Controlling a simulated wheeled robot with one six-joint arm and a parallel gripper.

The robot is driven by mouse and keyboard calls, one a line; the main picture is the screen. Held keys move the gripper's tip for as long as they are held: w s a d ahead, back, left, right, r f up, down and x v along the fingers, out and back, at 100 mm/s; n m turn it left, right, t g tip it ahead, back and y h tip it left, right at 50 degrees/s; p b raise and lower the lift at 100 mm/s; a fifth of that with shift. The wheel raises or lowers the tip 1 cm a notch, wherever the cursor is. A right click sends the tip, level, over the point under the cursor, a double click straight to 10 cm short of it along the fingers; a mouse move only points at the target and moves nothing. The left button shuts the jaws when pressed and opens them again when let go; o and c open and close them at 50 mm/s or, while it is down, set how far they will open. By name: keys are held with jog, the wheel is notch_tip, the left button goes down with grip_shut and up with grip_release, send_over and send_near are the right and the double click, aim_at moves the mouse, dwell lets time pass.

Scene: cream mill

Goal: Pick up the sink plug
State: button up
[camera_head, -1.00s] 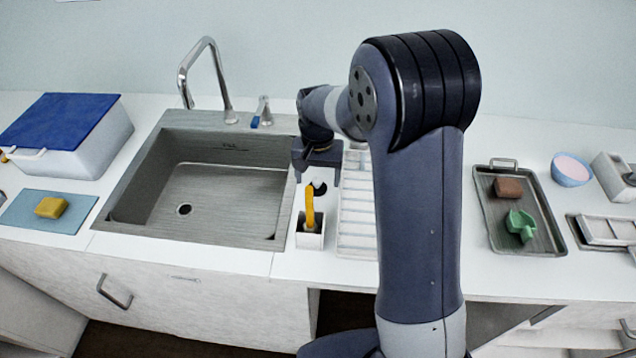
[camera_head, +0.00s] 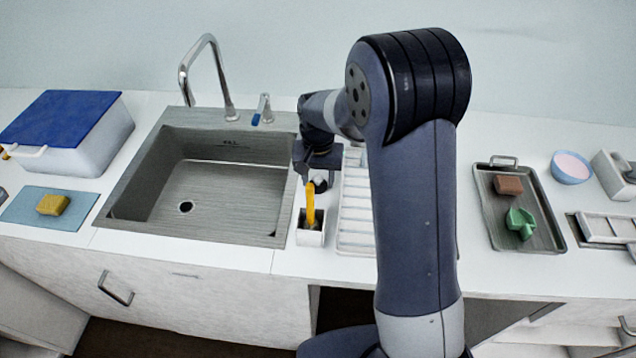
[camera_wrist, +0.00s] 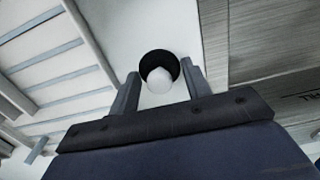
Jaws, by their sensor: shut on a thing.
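The sink plug is a black disc with a pale rounded knob; it shows small at the counter between sink and rack in the head view (camera_head: 320,185) and clearly in the wrist view (camera_wrist: 153,58). My gripper (camera_wrist: 160,74) has one finger on each side of the knob and is shut on it. In the head view my gripper (camera_head: 318,176) points down over the plug and partly hides it. The disc appears at counter level; I cannot tell whether it touches the counter. The steel sink (camera_head: 281,190) is just to the left.
A white holder (camera_head: 311,238) with a yellow-handled tool (camera_head: 310,205) stands close in front of the plug. A white slatted rack (camera_head: 355,222) is close on the right. The faucet (camera_head: 226,85) rises behind the sink. A metal tray (camera_head: 545,235) lies farther right.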

aim_at(318, 176)
notch_tip(318, 176, up, 10)
jog(key=shift+r+b, duration=0.1)
jog(key=shift+b, duration=0.4)
dwell(0.9)
